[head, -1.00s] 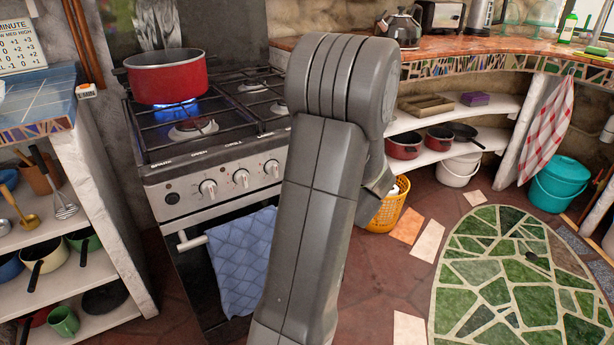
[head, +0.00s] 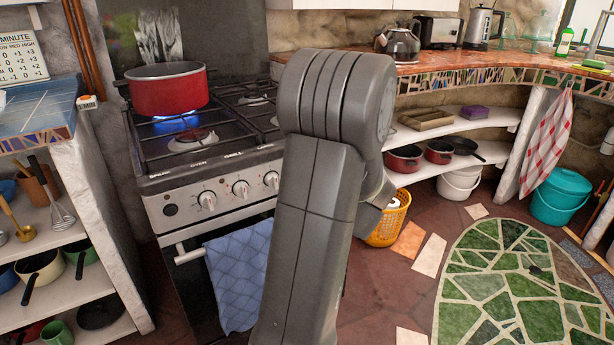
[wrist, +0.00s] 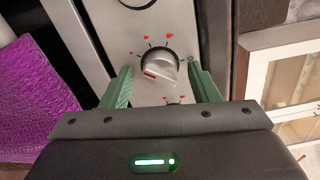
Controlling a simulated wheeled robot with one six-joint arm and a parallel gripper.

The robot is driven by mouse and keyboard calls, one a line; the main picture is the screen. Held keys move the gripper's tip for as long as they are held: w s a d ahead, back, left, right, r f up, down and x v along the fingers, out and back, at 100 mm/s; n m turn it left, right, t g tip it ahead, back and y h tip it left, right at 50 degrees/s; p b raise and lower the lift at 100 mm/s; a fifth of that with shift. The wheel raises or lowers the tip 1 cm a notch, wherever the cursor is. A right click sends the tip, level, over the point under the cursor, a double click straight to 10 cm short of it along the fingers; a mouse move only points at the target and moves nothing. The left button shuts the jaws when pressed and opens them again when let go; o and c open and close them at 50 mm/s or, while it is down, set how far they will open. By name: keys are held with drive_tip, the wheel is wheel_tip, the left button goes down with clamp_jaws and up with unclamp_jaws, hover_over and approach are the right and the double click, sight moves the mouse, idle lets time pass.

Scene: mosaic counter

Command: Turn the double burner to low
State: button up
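In the wrist view, a silver knob (wrist: 160,68) with a red mark on its lower-left part sits on a grey metal panel (wrist: 110,22). Red flame marks ring the knob. My gripper (wrist: 159,76) has its two green fingers on either side of the knob, apart, with small gaps visible. I cannot tell which burner this knob serves. In the head view, the stove (head: 190,178) shows a row of knobs on its front, including a left knob (head: 207,200) and a middle knob (head: 240,188). My arm covers the stove's right part, and my gripper is hidden there.
A red pot (head: 168,92) stands over a blue flame at the back left. A blue towel (head: 238,275) hangs on the oven handle. A purple textured thing (wrist: 40,95) shows left of the panel in the wrist view. Open floor lies right of my arm, by a green mosaic (head: 515,280).

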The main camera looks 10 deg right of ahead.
drive_tip(key=p+v, duration=0.2)
drive_tip(key=v, duration=1.1)
drive_tip(key=shift+s, duration=0.4)
drive_tip(key=shift+d, duration=0.1)
drive_tip(key=b+x, duration=0.2)
drive_tip(key=x, duration=1.1)
drive_tip(key=shift+w, duration=0.4)
